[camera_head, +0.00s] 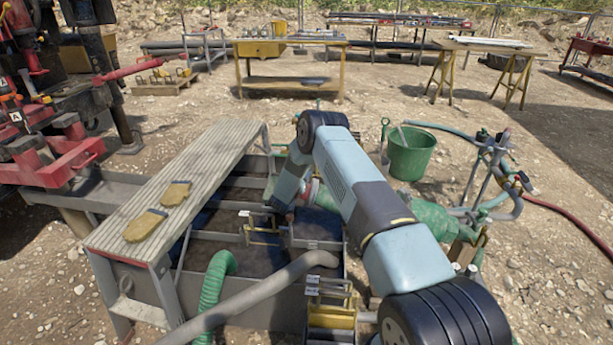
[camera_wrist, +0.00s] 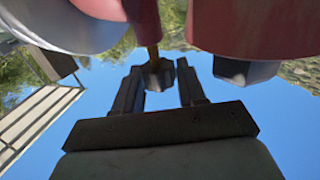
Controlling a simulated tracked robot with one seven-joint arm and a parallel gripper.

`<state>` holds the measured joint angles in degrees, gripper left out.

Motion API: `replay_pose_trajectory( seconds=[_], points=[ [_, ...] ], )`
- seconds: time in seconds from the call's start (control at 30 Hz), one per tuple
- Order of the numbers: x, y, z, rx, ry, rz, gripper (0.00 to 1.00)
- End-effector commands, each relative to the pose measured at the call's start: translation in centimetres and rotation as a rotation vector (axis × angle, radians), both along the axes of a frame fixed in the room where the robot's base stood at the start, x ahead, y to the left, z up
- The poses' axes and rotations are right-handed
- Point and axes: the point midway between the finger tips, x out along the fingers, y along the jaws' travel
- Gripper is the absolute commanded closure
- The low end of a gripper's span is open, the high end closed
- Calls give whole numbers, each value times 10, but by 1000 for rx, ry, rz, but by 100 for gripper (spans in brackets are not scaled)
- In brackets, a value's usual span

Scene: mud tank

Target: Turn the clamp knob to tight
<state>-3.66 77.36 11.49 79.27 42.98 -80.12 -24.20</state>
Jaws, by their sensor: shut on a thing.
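In the wrist view my gripper (camera_wrist: 160,82) has its two dark fingers on either side of a small dark faceted knob (camera_wrist: 159,76). The fingers are shut on this knob. A brass-coloured stem (camera_wrist: 153,51) runs from the knob up between two red bodies. One red body (camera_wrist: 258,28) fills the top right of the wrist view. How far the knob is turned cannot be told. In the head view my arm bends down over the tank (camera_head: 210,305), and the knob cannot be made out there.
A ribbed plank walkway (camera_head: 193,170) with two tan gloves (camera_head: 145,226) lies along the tank's left side. A grey pipe (camera_head: 255,297) and green hose (camera_head: 214,278) cross the front. A green bucket (camera_head: 411,155) and hose fittings (camera_head: 490,165) stand to the right. Tables stand behind.

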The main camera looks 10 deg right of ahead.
Motion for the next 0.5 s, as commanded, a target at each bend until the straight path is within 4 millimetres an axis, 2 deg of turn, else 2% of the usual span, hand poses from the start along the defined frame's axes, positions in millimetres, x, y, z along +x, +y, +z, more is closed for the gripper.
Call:
replay_pose_trajectory(
  seconds=[0.2, 0.5],
  points=[
    [1, -5, 2, -4, -5, -82, 90],
    [1, -7, 2, -4, -5, -115, 90]
  ],
)
